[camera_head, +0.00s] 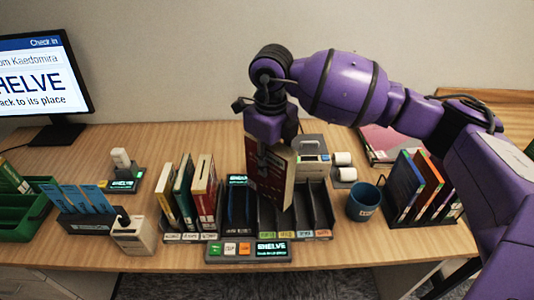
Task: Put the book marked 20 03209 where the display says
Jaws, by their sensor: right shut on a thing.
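My right gripper (268,150) points down over the middle of the desk and is shut on the top of a dark red book (270,180) with pale page edges. The book is upright and slightly tilted, over the slotted rack (318,205); I cannot tell whether its lower edge is inside a slot. Its number is not readable here. The small display (272,248) at the front of the rack reads "SHELVE". The monitor (40,78) at the left reads "Check in" and "SHELVE ... back to its place", partly cut off. My left gripper is not in view.
Several books (187,190) stand in the rack's left slots. A green crate (25,215), blue cards (82,198) and a white device (133,235) are at left. A printer (311,150) stands behind.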

